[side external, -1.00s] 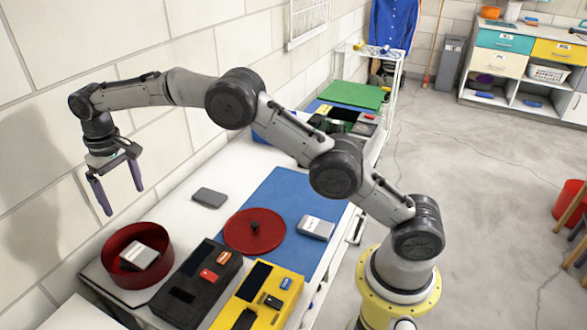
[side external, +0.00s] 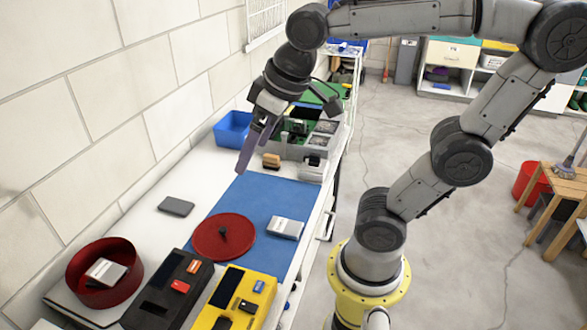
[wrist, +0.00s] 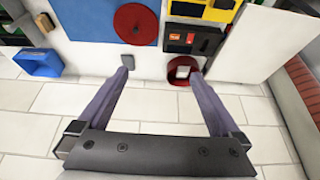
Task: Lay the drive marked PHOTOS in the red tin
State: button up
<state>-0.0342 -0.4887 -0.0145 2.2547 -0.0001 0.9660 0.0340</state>
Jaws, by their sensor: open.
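The round red tin (side external: 133,279) stands at the near left of the white table, open, with a pale drive (side external: 106,271) lying inside, tilted. In the wrist view the tin (wrist: 183,84) shows near the right fingertip. A silver drive (side external: 285,228) lies on the blue mat. A dark grey drive (side external: 176,206) lies on the bare table, and also shows in the wrist view (wrist: 128,61). I cannot read PHOTOS on any drive. My gripper (side external: 256,150) is open and empty, above the table beyond the mat's far end. Its fingers are well apart in the wrist view (wrist: 163,78).
The red lid (side external: 240,250) with a black knob lies on the blue mat (side external: 262,200). A black case (side external: 155,308) and a yellow case (side external: 232,310) stand at the front. A blue bin (side external: 232,130), a tan block (side external: 271,160) and a grey compartment box (side external: 290,149) are at the back.

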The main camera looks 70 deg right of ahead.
jog(key=s+f, duration=0.4)
jog(key=s, duration=0.2)
jog(key=shift+s+d+t, duration=0.35)
jog(key=shift+d+t, duration=0.05)
